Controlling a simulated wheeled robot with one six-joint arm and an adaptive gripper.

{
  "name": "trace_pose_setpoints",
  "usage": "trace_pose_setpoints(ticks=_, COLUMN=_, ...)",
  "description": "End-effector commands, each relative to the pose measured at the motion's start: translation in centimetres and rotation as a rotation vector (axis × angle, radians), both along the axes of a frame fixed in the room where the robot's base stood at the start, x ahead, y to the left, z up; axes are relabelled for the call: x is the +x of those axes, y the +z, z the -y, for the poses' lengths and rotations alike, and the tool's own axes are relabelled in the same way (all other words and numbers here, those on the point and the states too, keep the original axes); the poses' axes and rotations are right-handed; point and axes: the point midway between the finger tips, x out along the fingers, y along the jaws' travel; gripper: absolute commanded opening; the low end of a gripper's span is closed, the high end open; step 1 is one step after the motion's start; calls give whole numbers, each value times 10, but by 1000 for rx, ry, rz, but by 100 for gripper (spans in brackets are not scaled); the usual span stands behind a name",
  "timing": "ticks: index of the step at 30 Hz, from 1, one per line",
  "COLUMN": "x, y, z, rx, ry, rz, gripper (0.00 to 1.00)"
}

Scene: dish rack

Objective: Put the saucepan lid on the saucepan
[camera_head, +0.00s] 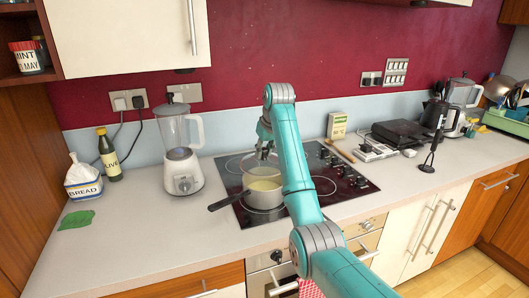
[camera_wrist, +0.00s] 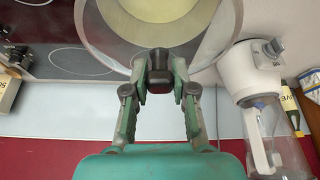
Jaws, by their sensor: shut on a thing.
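The saucepan (camera_head: 264,199) stands on the hob with pale yellow contents, its dark handle pointing to the lower left. The clear glass saucepan lid (camera_head: 259,163) is held above the saucepan's opening. My gripper (camera_head: 264,148) is shut on the lid; my arm partly hides it in the head view. Whether the lid touches the saucepan cannot be told.
A blender (camera_head: 182,155) stands left of the hob (camera_head: 325,178). An olive bottle (camera_head: 109,158) and a bread bag (camera_head: 83,180) are further left. A yellowish box (camera_head: 337,125) and a black appliance (camera_head: 400,132) are at the back right. The counter's front left is mostly clear.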

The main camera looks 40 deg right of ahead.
Motion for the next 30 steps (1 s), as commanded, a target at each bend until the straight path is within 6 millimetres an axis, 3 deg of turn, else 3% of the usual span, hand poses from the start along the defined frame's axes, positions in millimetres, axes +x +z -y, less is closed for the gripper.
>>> trace_pose_setpoints(ticks=14, x=0, y=-6, z=0, rx=0, ry=0, rz=-1, gripper=0)
trace_pose_setpoints(ticks=30, x=0, y=-42, z=0, rx=0, ry=0, rz=0, gripper=0)
